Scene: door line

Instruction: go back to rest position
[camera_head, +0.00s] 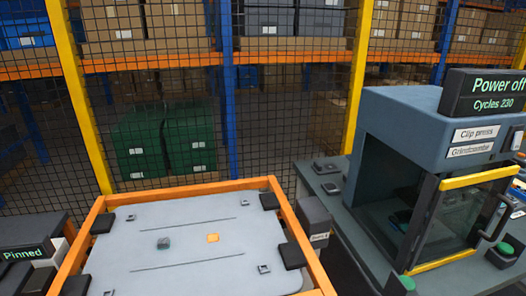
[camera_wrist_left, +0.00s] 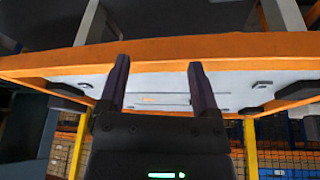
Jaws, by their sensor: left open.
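My left gripper (camera_wrist_left: 158,62) shows only in the left wrist view. Its two dark fingers are spread apart with nothing between them. An orange frame edge (camera_wrist_left: 200,48) lies across the view beyond the fingertips, with the pale plate behind it; I cannot tell the exact gap. My right gripper is in neither view. No arm shows in the head view.
An orange-rimmed table (camera_head: 285,215) holds a pale plate with an orange piece (camera_head: 213,238) and a grey piece (camera_head: 163,243). The clip press (camera_head: 410,125), reading "Power off", stands right. A mesh fence (camera_head: 290,90) closes the back. A "Pinned" display (camera_head: 25,252) is left.

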